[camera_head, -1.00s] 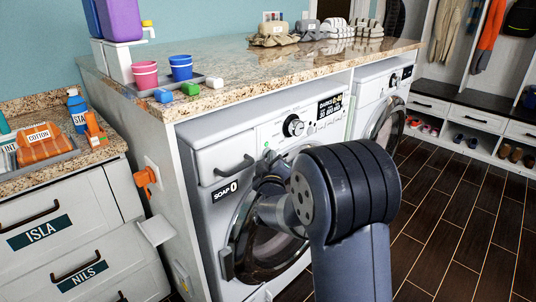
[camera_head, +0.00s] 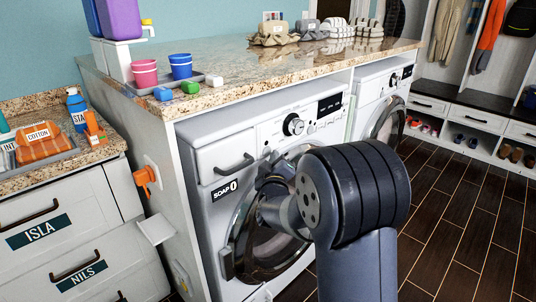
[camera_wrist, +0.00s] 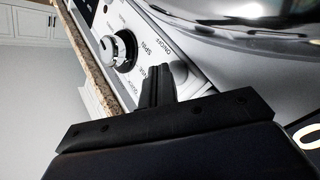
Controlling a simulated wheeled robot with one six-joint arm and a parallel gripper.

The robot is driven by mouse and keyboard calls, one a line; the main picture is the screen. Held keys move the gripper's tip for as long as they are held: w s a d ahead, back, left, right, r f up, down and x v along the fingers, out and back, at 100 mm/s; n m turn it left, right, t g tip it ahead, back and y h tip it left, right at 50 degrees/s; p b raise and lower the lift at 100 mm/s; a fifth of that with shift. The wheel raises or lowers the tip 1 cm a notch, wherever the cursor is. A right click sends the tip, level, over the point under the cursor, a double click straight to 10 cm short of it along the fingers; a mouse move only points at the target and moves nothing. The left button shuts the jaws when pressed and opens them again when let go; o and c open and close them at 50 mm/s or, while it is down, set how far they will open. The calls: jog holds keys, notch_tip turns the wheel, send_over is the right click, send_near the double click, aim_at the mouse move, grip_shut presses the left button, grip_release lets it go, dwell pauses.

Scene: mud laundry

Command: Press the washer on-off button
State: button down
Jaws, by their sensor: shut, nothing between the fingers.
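The left washer (camera_head: 215,160) is a white front-loader under the stone counter, with a dial (camera_head: 293,125), a dark display (camera_head: 329,106) and a drawer marked SOAP 0. In the wrist view its panel shows the dial (camera_wrist: 118,48) and a row of labels including SPIN and ON/OFF (camera_wrist: 160,44). My gripper (camera_head: 268,166) is shut and empty, close to the panel beside the round door. In the wrist view the fingertips (camera_wrist: 168,78) are at the panel near the ON/OFF end of the row. The fingers hide part of the row; I cannot tell whether they touch the button.
The counter edge (camera_head: 290,83) overhangs above the panel. A second machine (camera_head: 385,105) stands to the right. An orange hook (camera_head: 145,178) and a white ledge (camera_head: 156,229) stick out from the side panel at left. The dark floor (camera_head: 465,220) at right is clear.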

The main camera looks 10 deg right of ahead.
jog(key=s+d+b, duration=0.2)
jog(key=s+d, duration=0.1)
jog(key=s, duration=0.2)
jog(key=shift+d, duration=0.25)
dwell(1.4)
